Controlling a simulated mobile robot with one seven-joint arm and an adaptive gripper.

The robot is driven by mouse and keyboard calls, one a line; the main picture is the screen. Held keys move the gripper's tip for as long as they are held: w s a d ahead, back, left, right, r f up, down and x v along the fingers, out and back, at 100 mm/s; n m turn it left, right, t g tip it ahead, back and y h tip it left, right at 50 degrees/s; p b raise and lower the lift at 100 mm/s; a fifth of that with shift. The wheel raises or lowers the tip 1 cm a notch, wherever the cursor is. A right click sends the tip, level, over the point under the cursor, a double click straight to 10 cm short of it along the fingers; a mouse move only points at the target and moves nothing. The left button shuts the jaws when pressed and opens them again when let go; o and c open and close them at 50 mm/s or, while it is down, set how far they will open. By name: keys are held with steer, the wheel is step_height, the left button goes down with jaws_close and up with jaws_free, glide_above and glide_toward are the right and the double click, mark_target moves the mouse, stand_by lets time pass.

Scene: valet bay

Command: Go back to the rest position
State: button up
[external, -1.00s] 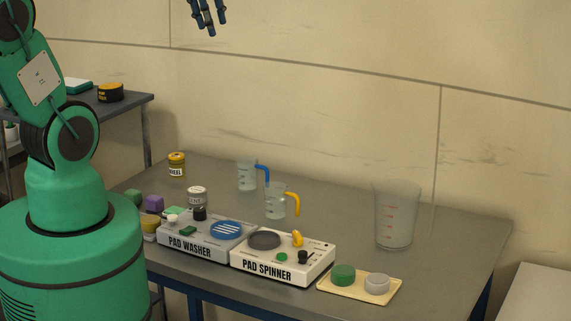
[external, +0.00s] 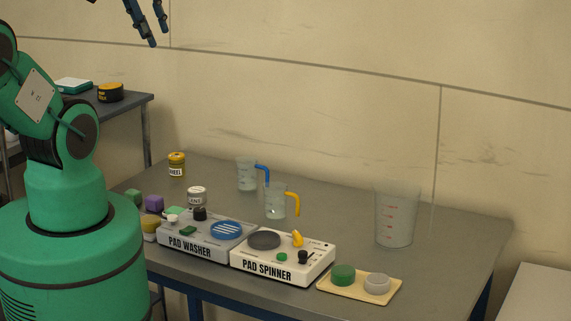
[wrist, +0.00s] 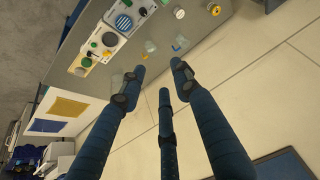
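My gripper (external: 158,36) hangs high at the top left of the external view, in front of the wall and well above the table (external: 430,235). Its upper part is cut off by the picture's edge. In the wrist view my gripper (wrist: 158,78) has its dark blue fingers spread apart, with nothing between them. The fingers touch nothing. My green arm is folded back to the left.
On the table stand the pad washer (external: 190,246), the pad spinner (external: 283,268), jugs with a blue handle (external: 246,174) and a yellow handle (external: 275,203), a large beaker (external: 396,215) and a tray (external: 359,294) of pads. Air above the table is clear.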

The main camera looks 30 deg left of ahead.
step_height(320, 180, down, 13)
steer(key=b, duration=1.2)
steer(key=shift+b, duration=0.4)
